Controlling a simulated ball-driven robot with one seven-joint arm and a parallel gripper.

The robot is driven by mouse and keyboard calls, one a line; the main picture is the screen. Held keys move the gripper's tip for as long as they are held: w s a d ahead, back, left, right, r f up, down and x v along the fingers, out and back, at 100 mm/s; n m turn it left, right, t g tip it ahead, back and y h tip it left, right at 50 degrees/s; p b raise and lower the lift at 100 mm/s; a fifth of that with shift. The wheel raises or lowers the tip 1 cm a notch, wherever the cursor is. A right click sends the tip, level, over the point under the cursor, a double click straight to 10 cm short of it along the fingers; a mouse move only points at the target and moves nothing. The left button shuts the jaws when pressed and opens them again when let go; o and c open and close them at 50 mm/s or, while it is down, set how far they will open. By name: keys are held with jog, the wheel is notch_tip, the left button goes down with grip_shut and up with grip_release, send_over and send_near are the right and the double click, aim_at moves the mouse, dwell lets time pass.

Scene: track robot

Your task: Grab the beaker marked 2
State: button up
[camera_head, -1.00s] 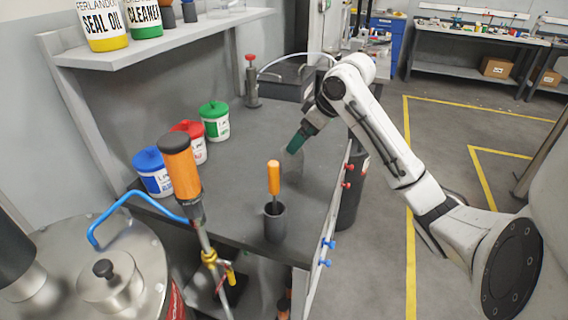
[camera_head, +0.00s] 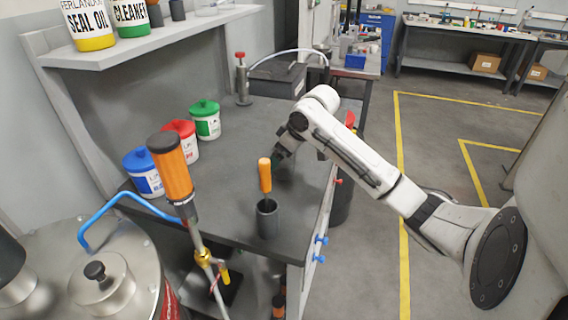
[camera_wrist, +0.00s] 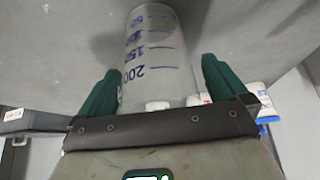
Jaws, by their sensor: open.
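A clear beaker (camera_wrist: 150,60) with dark blue graduation marks shows in the wrist view, its numbers upside down. No marking 2 apart from the scale can be read. My gripper (camera_wrist: 160,70) has its two dark green fingers apart, one on each side of the beaker. I cannot tell whether they touch it. In the head view my gripper (camera_head: 281,156) is low over the dark workbench (camera_head: 245,130), and the beaker cannot be made out clearly there.
An orange-handled tool (camera_head: 265,175) stands in a dark cup (camera_head: 268,218) near the bench's front. Blue (camera_head: 144,178), red (camera_head: 184,145) and green (camera_head: 207,125) lidded tubs stand left. A shelf (camera_head: 150,45) hangs above. A red-topped bottle (camera_head: 242,80) stands behind.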

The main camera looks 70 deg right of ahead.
jog(key=shift+c, duration=0.2)
jog(key=c, duration=1)
jog(key=shift+r, duration=0.1)
